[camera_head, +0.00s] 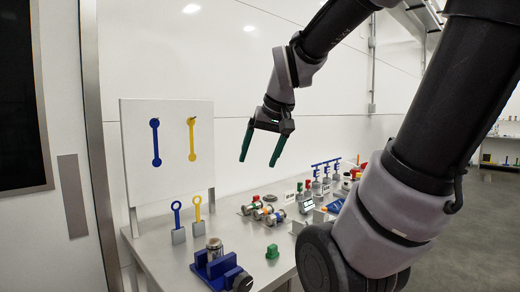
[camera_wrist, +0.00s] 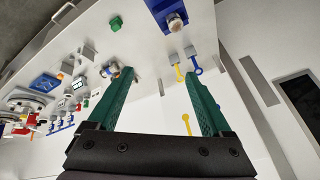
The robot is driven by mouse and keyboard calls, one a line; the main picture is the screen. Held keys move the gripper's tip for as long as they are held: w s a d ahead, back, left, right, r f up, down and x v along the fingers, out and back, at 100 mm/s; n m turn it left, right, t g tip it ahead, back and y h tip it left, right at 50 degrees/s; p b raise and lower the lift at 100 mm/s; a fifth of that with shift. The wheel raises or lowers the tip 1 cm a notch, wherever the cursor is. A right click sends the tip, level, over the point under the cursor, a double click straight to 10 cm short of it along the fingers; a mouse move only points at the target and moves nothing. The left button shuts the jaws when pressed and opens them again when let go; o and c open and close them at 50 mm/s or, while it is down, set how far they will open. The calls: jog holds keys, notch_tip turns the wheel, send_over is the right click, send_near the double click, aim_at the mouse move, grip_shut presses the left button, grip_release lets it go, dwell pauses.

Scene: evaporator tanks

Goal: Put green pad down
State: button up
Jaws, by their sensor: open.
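The green pad (camera_head: 272,252) looks like a small green block standing on the grey table near its front edge, to the right of a blue vise. It also shows in the wrist view (camera_wrist: 115,23), near the top. My gripper (camera_head: 259,162) has green fingers, is open and empty, and hangs well above the table. In the wrist view the fingers (camera_wrist: 160,80) are spread wide with nothing held between them. The pad is apart from the gripper.
The blue vise (camera_head: 218,268) holds a metal cylinder. Blue and yellow wrenches hang on a white board (camera_head: 174,180), and smaller ones stand before it. Metal fittings (camera_head: 266,213) and a blue rack (camera_head: 325,168) stand farther back. Some bare table lies around the green pad.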

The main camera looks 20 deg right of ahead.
jog(key=shift+m+t+y, duration=0.4)
jog(key=shift+m+t, duration=0.3)
jog(key=s, duration=0.1)
jog(key=s+a+r, duration=0.1)
jog(key=s, duration=0.1)
jog(key=s+a+r, duration=0.1)
jog(key=s, duration=0.1)
jog(key=shift+r, duration=0.2)
jog(key=shift+w, duration=0.1)
